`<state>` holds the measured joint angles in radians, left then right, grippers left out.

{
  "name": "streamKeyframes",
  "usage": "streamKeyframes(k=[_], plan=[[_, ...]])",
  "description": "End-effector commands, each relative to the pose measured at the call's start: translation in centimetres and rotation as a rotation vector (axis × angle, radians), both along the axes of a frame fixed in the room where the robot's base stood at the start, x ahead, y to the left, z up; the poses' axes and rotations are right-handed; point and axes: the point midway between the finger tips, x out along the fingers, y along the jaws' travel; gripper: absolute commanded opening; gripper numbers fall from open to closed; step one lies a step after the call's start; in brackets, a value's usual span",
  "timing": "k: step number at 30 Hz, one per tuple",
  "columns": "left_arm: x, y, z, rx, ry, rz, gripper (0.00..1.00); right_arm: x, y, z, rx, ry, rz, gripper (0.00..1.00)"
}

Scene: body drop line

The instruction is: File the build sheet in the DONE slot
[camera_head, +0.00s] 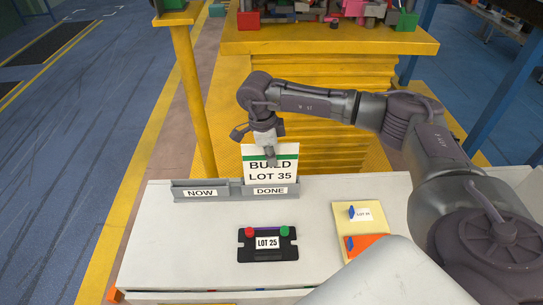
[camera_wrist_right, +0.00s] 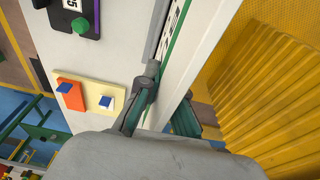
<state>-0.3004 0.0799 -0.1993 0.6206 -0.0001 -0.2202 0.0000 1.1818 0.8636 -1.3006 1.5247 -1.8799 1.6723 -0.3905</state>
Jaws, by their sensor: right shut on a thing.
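The build sheet (camera_head: 284,170), a white card with a green band reading BUILD LOT 35, stands upright at the DONE slot (camera_head: 287,189). Its lower edge is hidden behind the slot's grey front wall; I cannot tell how deep it sits. My right gripper (camera_head: 269,154) is shut on the sheet's top edge. In the right wrist view the sheet (camera_wrist_right: 193,45) runs between the fingers (camera_wrist_right: 165,103). The NOW slot (camera_head: 183,194) adjoins DONE on the left and shows no sheet. My left gripper is not in view.
A black LOT 25 plate (camera_head: 267,256) with red and green knobs lies on the white table (camera_head: 180,245). A cream tray (camera_head: 373,222) with blue and orange parts lies to its right. A yellow post (camera_head: 194,100) and a yellow ribbed stand (camera_head: 330,150) rise behind the table.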

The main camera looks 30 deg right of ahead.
Motion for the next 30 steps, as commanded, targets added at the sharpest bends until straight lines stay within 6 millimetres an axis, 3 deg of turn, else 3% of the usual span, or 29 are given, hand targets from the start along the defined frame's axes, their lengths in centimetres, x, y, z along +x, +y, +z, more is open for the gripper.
streamKeyframes(k=[11, 12, 17, 30], plan=[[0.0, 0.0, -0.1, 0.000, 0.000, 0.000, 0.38, 0.0, 0.0, -0.2, 0.000, 0.000, 0.000, 0.00], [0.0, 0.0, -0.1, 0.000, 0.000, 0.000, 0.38, 0.0, 0.0, -0.2, 0.000, 0.000, 0.000, 0.12], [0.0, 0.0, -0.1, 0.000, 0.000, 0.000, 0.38, 0.0, 0.0, -0.2, 0.000, 0.000, 0.000, 0.35], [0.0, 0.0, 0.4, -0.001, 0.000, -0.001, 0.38, 0.0, 0.0, 0.6, 0.001, -0.001, 0.000, 0.35]])
